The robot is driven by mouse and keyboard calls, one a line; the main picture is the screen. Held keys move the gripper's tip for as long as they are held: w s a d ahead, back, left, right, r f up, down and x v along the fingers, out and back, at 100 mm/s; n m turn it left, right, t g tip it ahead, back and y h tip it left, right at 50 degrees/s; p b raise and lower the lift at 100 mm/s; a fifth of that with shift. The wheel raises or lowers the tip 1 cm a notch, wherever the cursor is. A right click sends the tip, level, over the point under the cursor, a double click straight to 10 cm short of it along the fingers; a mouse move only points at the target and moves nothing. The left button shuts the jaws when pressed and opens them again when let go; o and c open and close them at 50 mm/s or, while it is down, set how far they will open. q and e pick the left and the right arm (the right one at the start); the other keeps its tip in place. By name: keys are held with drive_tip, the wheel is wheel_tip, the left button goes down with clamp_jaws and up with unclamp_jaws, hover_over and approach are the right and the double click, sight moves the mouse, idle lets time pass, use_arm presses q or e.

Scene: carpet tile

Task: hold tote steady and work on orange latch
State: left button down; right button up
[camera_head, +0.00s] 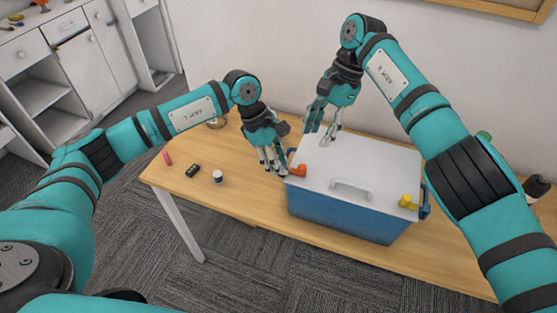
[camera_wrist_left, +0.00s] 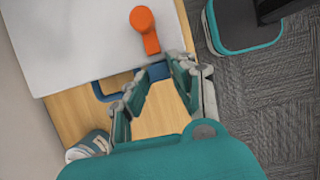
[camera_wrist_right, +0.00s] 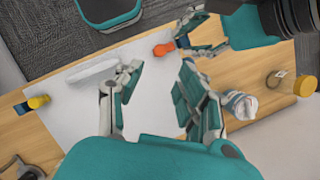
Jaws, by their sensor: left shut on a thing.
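The tote (camera_head: 340,213) is a blue box with a white lid (camera_head: 330,165) and stands on the wooden table. The orange latch (camera_head: 297,170) is at the lid's left edge; it also shows in the left wrist view (camera_wrist_left: 146,28) and right wrist view (camera_wrist_right: 164,49). A yellow latch (camera_head: 408,202) is at the right end. My left gripper (camera_head: 274,168) is shut on the tote's blue left side handle (camera_wrist_left: 103,91), just beside the orange latch. My right gripper (camera_head: 321,132) is open and empty above the back left of the lid.
A red item (camera_head: 167,158), a black item (camera_head: 193,171) and a small white-topped jar (camera_head: 217,177) lie left of the tote. A dark bottle (camera_head: 537,187) is far right. The wall is close behind.

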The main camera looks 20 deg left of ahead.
drive_tip(key=shift+c, duration=0.2)
drive_tip(key=shift+c, duration=1)
drive_tip(key=shift+w+d, duration=0.3)
drive_tip(key=shift+w, duration=0.05)
drive_tip(key=shift+c, duration=1.2)
drive_tip(key=w+d+n+t, duration=0.1)
drive_tip(key=w+d+n+t+y, duration=0.1)
drive_tip(key=w+d, duration=0.1)
drive_tip(key=shift+w+d+r+n+t, duration=0.1)
drive_tip(key=shift+w+d+n+t, duration=0.1)
drive_tip(key=shift+w+n+t, duration=0.15)
clamp_jaws()
drive_tip(key=n+t+y, duration=0.3)
drive_tip(key=n+t, duration=0.1)
drive_tip(key=n, duration=0.5)
approach(317, 174)
drive_tip(key=shift+g, duration=0.35)
drive_tip(key=w+f, duration=0.1)
drive_tip(key=w+a+f, duration=0.1)
drive_tip(key=w+f, duration=0.1)
drive_tip(key=shift+w+a+f, duration=0.35)
drive_tip(key=shift+w+a, duration=0.05)
drive_tip(key=shift+s+a+r, duration=0.1)
drive_tip(key=shift+s+a, duration=0.1)
drive_tip(key=shift+a, duration=0.4)
drive_tip(key=shift+s+a, duration=0.15)
drive_tip(key=shift+a, duration=0.4)
drive_tip(key=shift+s+a, duration=0.15)
drive_tip(key=shift+a, duration=0.4)
